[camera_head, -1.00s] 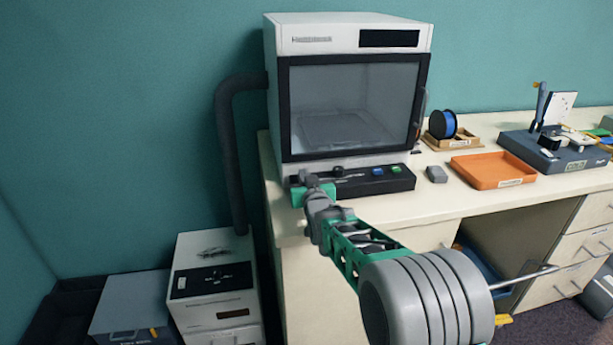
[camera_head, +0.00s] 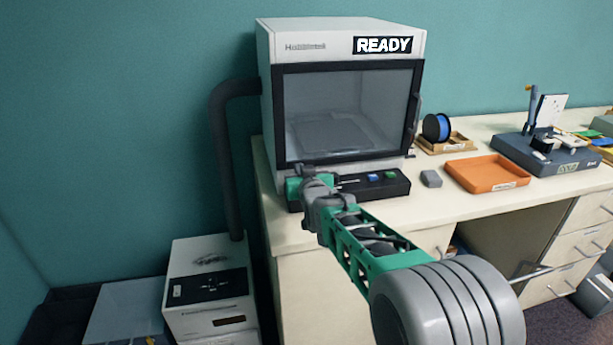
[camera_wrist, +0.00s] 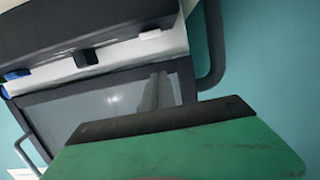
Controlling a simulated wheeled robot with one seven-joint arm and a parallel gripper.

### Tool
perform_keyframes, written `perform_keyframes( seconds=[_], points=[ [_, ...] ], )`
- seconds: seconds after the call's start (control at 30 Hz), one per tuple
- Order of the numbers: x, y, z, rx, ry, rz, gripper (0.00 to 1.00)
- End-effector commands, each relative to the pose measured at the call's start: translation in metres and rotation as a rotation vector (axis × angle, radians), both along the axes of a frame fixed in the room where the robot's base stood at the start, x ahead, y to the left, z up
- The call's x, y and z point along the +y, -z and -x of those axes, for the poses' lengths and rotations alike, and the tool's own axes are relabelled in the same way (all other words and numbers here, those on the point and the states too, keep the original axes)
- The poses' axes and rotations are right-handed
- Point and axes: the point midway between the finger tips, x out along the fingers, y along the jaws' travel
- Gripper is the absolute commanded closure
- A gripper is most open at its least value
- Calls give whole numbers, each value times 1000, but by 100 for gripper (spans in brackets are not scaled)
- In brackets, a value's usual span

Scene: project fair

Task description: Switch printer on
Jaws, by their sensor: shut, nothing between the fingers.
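The printer (camera_head: 344,95) is a white box with a dark-framed glass door, standing on the desk at the left. Its top display (camera_head: 383,45) is lit and reads READY. My gripper (camera_head: 294,187) is shut and empty at the left end of this panel. The arm hides that end, so contact cannot be told. In the wrist view, the green gripper part (camera_wrist: 185,150) fills the bottom, with the panel (camera_wrist: 85,30) at upper left.
On the desk, right of the printer, are a small grey block (camera_head: 431,179), an orange tray (camera_head: 487,174), a blue spool (camera_head: 436,127) and a dark blue stand (camera_head: 545,153). A dark hose (camera_head: 222,150) runs down left of the printer to a white floor unit (camera_head: 208,290).

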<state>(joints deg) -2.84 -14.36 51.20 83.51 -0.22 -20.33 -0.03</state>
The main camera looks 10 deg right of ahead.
Motion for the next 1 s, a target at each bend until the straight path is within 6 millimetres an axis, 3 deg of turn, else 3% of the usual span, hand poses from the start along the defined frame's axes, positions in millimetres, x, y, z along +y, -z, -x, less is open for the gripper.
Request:
perform_keyframes(
  seconds=[0.2,0.33,0.87,0.97,1.0],
  points=[
    [-3,-16,51,1,0,0,100],
    [-4,-24,71,3,0,0,100],
    [-6,-27,90,64,3,4,100],
    [-12,-19,125,246,10,13,100],
    [-15,-12,148,352,14,17,100]
  ],
)
